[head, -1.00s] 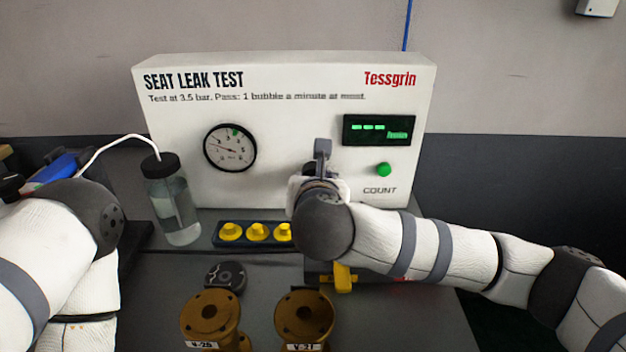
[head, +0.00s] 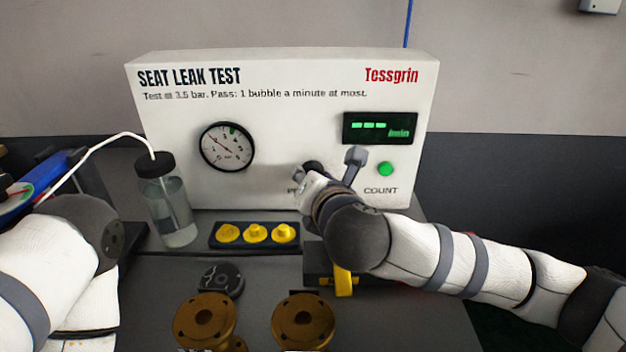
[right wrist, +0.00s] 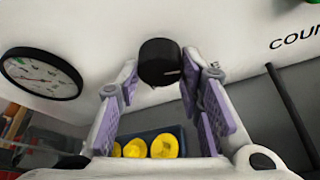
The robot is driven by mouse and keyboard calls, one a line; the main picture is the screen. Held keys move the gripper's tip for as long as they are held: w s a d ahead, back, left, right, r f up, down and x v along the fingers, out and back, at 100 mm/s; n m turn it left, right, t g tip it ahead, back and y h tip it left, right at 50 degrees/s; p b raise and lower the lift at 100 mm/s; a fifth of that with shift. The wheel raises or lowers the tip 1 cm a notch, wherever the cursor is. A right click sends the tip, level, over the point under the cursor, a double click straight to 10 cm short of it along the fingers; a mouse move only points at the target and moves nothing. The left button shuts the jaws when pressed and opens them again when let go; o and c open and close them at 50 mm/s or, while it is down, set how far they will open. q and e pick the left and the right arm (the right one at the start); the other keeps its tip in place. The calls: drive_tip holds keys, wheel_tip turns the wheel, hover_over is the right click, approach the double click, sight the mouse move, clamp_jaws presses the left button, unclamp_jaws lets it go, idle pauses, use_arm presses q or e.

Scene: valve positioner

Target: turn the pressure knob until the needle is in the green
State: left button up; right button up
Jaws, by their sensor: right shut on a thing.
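The pressure knob (right wrist: 160,62) is a black round knob on the white panel. In the right wrist view it sits between the two purple-padded fingers of my right gripper (right wrist: 159,70), which is shut on it. In the head view my right gripper (head: 318,178) reaches the panel and hides most of the knob and its label. The gauge (head: 227,147) has a white face, a black rim and a small green band near the top. Its needle points to the upper left, short of the green band. The gauge also shows in the right wrist view (right wrist: 41,73). My left gripper is out of view.
A green button (head: 386,169) and a lit display (head: 380,128) are right of the knob. A blue tray (head: 213,243) with yellow plugs lies below the panel. A bottle (head: 166,205) with a white tube stands left. Brown valve bodies (head: 303,318) stand in front.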

drive_tip(key=shift+f, duration=0.1)
drive_tip(key=o, duration=1.2)
drive_tip(key=shift+c, duration=0.2)
drive_tip(key=v, duration=1.2)
